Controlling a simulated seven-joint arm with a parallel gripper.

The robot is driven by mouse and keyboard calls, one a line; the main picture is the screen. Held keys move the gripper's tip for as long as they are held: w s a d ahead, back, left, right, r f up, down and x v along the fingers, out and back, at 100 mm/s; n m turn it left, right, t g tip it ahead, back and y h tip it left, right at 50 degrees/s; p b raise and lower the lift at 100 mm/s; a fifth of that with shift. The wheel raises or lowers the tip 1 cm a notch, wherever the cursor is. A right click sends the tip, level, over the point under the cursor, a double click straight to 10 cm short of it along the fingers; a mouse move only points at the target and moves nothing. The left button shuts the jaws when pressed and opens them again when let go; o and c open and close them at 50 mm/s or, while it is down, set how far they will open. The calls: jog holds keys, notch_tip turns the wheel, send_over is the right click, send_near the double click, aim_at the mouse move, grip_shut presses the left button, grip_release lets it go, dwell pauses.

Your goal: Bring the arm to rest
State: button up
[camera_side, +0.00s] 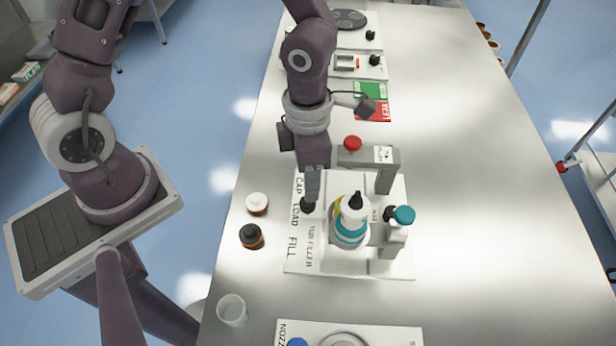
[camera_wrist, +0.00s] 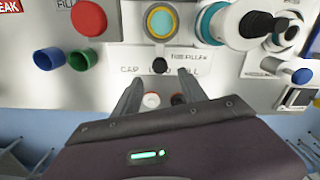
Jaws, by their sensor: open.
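My gripper (camera_side: 312,196) hangs over the left part of the white filler plate (camera_side: 300,262), beside the lettering "CAP LOAD FILL". In the wrist view its two fingers (camera_wrist: 160,80) are spread apart with nothing held between them. A small black round part (camera_side: 307,207) is just below the fingertips in the side view; it also shows ahead of the fingers in the wrist view (camera_wrist: 160,66). I cannot tell whether the fingers touch it.
Right of my gripper stand a bottle with blue and yellow bands (camera_side: 350,232) and a teal knob (camera_side: 404,215). A grey bracket with a red button (camera_side: 352,143) is behind. The table's right side is clear.

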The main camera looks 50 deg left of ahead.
jog(key=s+a+r+n+t+y, duration=0.1)
jog(key=a+r+n, duration=0.45)
jog(key=n, duration=0.35)
jog(key=s+a+r+n+t+y, duration=0.15)
jog(key=a+r+n, duration=0.25)
jog(key=r+n, duration=0.45)
jog(key=s+r+n+t+h, duration=0.1)
jog(key=s+r+n, duration=0.2)
jog(key=n, duration=0.9)
jog(key=s+r+n+t+h, duration=0.1)
jog(key=s+r+n, duration=0.3)
jog(key=n, duration=0.8)
jog(key=s+t, duration=0.1)
jog(key=s, duration=0.1)
jog(key=shift+s+a, duration=0.3)
jog(key=shift+a, duration=0.1)
jog(key=shift+r+n+h, duration=0.1)
jog(key=shift+n+h, duration=0.15)
